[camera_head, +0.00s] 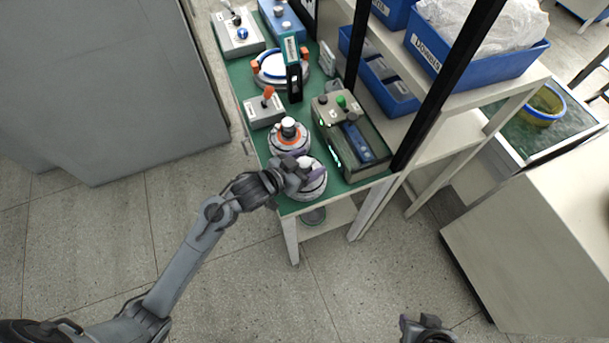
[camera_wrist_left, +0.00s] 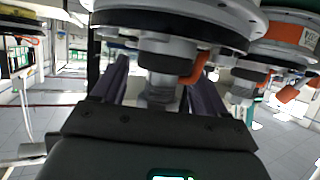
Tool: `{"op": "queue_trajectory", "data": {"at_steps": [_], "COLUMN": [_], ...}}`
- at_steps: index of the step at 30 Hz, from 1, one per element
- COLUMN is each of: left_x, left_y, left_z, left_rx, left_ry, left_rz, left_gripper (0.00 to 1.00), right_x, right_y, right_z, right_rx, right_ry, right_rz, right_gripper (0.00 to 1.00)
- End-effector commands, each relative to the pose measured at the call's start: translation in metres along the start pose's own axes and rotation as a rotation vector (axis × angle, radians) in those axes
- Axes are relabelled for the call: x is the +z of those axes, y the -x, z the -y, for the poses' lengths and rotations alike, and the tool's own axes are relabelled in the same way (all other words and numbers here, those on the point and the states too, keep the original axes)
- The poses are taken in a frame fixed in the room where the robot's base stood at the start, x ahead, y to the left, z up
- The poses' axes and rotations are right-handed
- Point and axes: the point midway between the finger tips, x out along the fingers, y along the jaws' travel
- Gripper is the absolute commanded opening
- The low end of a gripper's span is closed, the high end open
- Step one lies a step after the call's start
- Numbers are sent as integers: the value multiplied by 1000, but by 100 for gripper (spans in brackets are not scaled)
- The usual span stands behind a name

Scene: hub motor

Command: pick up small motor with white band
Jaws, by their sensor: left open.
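The small motor with a white band (camera_head: 316,186) stands upright near the front edge of the green bench top. My left gripper (camera_head: 294,170) is above it and hides its top and left part in the head view. In the left wrist view, the fingers (camera_wrist_left: 160,85) are open on either side of a grey shaft under a round motor body (camera_wrist_left: 185,22). I cannot tell whether the fingers touch the shaft. The lower part of my right arm, with what seems to be its gripper (camera_head: 427,328), shows at the bottom edge, far from the bench.
A motor with an orange band (camera_head: 290,138) stands right behind the white-banded one. A green-grey control box (camera_head: 350,137) is close on the right. A lever box (camera_head: 264,110) is farther back. A black shelf post (camera_head: 432,88) rises on the right. The floor in front is clear.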

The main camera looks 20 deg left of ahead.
Motion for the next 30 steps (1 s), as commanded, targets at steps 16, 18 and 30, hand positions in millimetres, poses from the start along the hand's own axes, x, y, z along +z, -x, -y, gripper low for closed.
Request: {"op": "queue_trajectory", "data": {"at_steps": [16, 18, 30], "left_x": [0, 0, 0], "left_y": [-8, -8, -8], "left_z": [0, 0, 0], "left_rx": [0, 0, 0], "left_ry": [1, 0, 0], "left_rz": [0, 0, 0], "left_gripper": [46, 35, 0], "right_x": [0, 0, 0], "right_y": [-1, -1, -1], "right_z": [0, 0, 0], "right_rx": [0, 0, 0], "right_ry": [0, 0, 1], "right_rz": [-1, -1, -2], "right_gripper": [43, 43, 43]}}
